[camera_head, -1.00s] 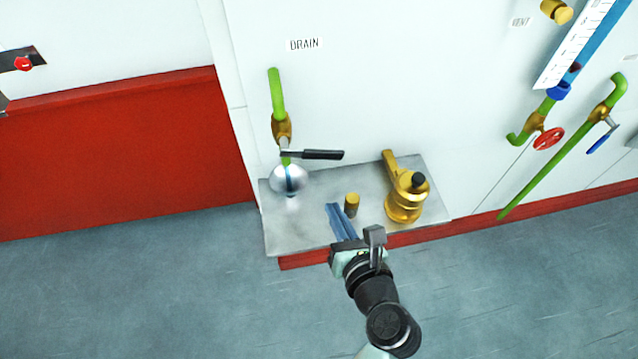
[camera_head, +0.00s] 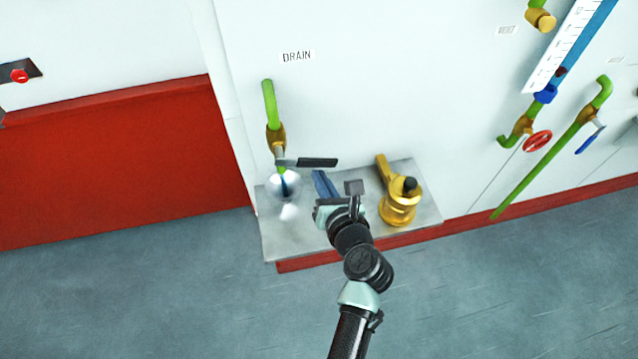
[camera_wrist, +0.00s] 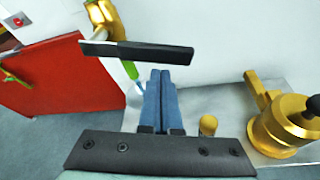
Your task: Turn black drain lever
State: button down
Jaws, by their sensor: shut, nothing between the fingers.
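The black drain lever (camera_head: 316,162) sticks out to the right from the brass drain valve (camera_head: 276,138), under the DRAIN label (camera_head: 298,57). In the wrist view the lever (camera_wrist: 150,52) crosses the upper middle, just beyond my fingertips. My gripper (camera_head: 318,174) has blue fingers, which are together and empty. Its tips are close below the lever in the head view. In the wrist view the fingers (camera_wrist: 161,76) point up toward the lever's underside. I cannot tell whether they touch it.
A metal shelf (camera_head: 425,213) lies under the valve. A shiny round ball (camera_head: 283,185) sits below the drain pipe. A gold valve body (camera_head: 399,205) stands to the right, and a small brass cylinder (camera_wrist: 208,124) shows beside my fingers.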

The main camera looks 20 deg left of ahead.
dwell(0.3)
jog(key=p, duration=0.1)
jog(key=r+n+p, duration=0.1)
jog(key=r+n+h+p, duration=0.1)
jog(key=shift+w+d+r+t+p, duration=0.15)
jog(key=shift+w+d+t+p, duration=0.1)
jog(key=shift+d+t+p, duration=0.1)
